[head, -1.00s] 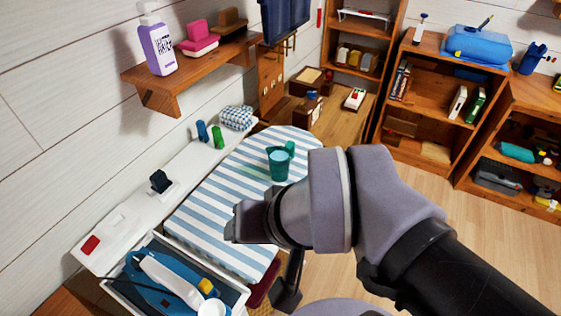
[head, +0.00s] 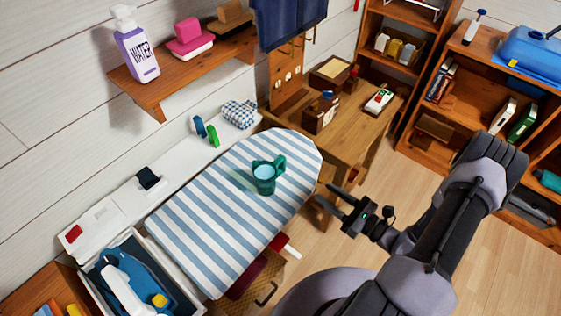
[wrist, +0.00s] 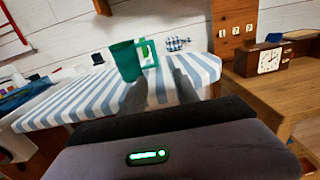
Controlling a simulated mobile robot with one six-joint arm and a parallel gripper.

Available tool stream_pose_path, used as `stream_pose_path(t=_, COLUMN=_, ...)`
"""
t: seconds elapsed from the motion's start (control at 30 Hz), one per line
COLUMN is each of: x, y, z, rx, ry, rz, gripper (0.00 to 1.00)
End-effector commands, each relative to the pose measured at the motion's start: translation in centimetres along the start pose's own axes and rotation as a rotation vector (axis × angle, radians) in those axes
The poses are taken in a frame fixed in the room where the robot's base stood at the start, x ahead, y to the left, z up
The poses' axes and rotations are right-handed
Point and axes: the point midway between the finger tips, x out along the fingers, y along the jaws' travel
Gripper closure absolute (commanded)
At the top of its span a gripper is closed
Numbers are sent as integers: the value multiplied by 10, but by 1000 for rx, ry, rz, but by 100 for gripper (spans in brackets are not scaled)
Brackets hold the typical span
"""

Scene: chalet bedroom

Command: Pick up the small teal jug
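The small teal jug (head: 265,178) stands upright on a blue-and-white striped ironing board (head: 222,215), near the board's wider right end. Its handle points up and to the right in the head view. My gripper (head: 328,203) is to the right of the board's edge, apart from the jug, with its two fingers spread and nothing between them. In the wrist view the jug (wrist: 127,60) shows ahead, a little left of the middle, beyond the fingers (wrist: 162,85). The striped board (wrist: 90,97) lies below it there.
A wooden desk (head: 345,125) with a clock (wrist: 268,60) stands behind the board's right end. A shelf with a spray bottle (head: 135,45) hangs above left. A wicker basket (head: 262,280) is below the board.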

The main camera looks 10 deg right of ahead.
Motion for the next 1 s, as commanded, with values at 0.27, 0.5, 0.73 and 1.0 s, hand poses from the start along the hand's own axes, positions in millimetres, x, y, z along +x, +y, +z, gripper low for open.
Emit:
stream_pose_path(t=0.27, x=80, y=4, z=-3, rx=-3, ry=0, rz=12, gripper=63)
stream_pose_path(t=0.5, x=117, y=4, z=0, rx=-2, ry=1, rz=8, gripper=63)
stream_pose_path(t=0.73, x=160, y=10, z=4, rx=-2, ry=0, rz=11, gripper=63)
stream_pose_path(t=1.0, x=169, y=9, z=6, rx=0, ry=1, rz=7, gripper=63)
